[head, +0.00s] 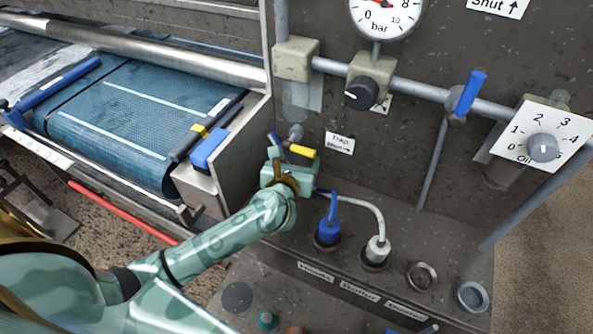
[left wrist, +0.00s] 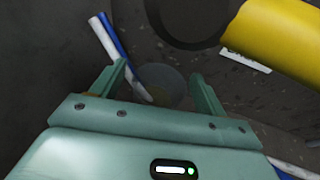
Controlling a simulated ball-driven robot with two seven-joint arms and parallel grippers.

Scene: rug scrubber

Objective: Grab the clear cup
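A clear, round cup (left wrist: 172,82) shows in the left wrist view, a see-through grey disc with a yellowish tint low down. It lies between the two fingertips of my left gripper (left wrist: 160,82), which stand apart, with space visible beside the cup. I cannot tell whether either finger touches it. In the head view my left gripper (head: 287,158) is at the dark panel beside a yellow handle (head: 303,151). The cup cannot be made out there; the gripper and arm may hide it. My right gripper is not in view.
The yellow handle is close at the upper right in the left wrist view (left wrist: 285,40). White and blue tubes (left wrist: 112,50) pass near the left finger. A blue connector (head: 328,232) and white connector (head: 376,250) stand on the ledge. A blue roller belt (head: 125,115) is at left.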

